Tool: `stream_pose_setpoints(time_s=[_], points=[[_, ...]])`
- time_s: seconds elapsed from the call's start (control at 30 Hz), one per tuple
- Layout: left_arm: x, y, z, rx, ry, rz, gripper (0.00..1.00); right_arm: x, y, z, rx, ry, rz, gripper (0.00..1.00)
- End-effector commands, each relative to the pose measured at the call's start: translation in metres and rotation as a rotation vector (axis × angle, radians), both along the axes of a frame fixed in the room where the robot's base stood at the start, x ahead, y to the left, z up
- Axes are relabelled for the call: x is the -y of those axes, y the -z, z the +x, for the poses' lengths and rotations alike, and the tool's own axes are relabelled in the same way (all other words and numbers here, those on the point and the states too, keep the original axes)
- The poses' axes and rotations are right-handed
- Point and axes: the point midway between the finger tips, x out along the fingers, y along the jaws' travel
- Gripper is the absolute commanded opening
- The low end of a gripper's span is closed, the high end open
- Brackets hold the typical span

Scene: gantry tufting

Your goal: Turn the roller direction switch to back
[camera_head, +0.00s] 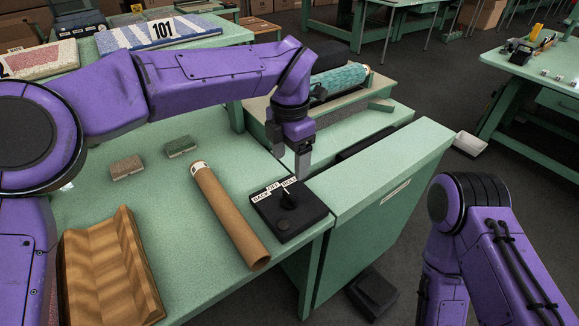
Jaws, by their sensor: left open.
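The roller direction switch is a black box (279,228) on the front right corner of the green table. White labels along its far edge read BACK, OFF and what looks like ROLL, from left to right. Its dark knob (288,200) stands near the right-hand label; its exact pointing is hard to tell, black on black. My left gripper (302,172) is open, pointing down just above and behind the knob, apart from it as far as I can see. My right arm is at the lower right, its gripper out of view.
A cardboard tube (228,213) lies just left of the switch box. A wavy wooden tray (108,268) and two small brushes or blocks (180,146) lie further left. A teal roll (340,80) lies behind my left gripper. A green cabinet (375,205) stands right of the box.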

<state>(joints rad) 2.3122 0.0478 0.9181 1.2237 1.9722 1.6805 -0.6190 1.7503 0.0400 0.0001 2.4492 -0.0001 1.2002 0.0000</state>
Motion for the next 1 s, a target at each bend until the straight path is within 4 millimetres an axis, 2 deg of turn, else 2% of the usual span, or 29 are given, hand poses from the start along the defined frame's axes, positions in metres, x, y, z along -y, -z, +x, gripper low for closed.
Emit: stream_pose_setpoints(time_s=[0.17, 0.43, 0.57, 0.7, 0.9, 0.93, 1.0], points=[[-0.002, 0.013, -0.007, 0.005, 0.0, 0.002, 0.74, 0.0, -0.002, -0.001, -0.001, 0.0, 0.0, 0.43], [-0.003, 0.074, -0.004, 0.0, -0.003, 0.003, 0.74, 0.0, -0.01, -0.001, -0.002, 0.0, 0.0, 0.43], [-0.002, 0.095, -0.002, -0.001, -0.004, 0.002, 0.74, 0.0, -0.012, -0.001, -0.002, 0.0, 0.0, 0.43], [-0.001, 0.105, -0.001, 0.001, -0.002, 0.001, 0.74, 0.0, -0.012, 0.0, -0.001, 0.0, 0.001, 0.43], [-0.001, 0.106, -0.001, 0.001, -0.001, 0.001, 0.74, 0.0, -0.012, 0.0, -0.001, 0.0, 0.0, 0.43], [-0.001, 0.105, -0.001, 0.001, -0.001, 0.001, 0.71, 0.0, -0.012, 0.0, -0.001, 0.0, 0.0, 0.43], [-0.001, 0.105, -0.001, 0.001, -0.001, 0.001, 0.48, 0.0, -0.012, 0.0, -0.001, 0.0, 0.0, 0.43]])
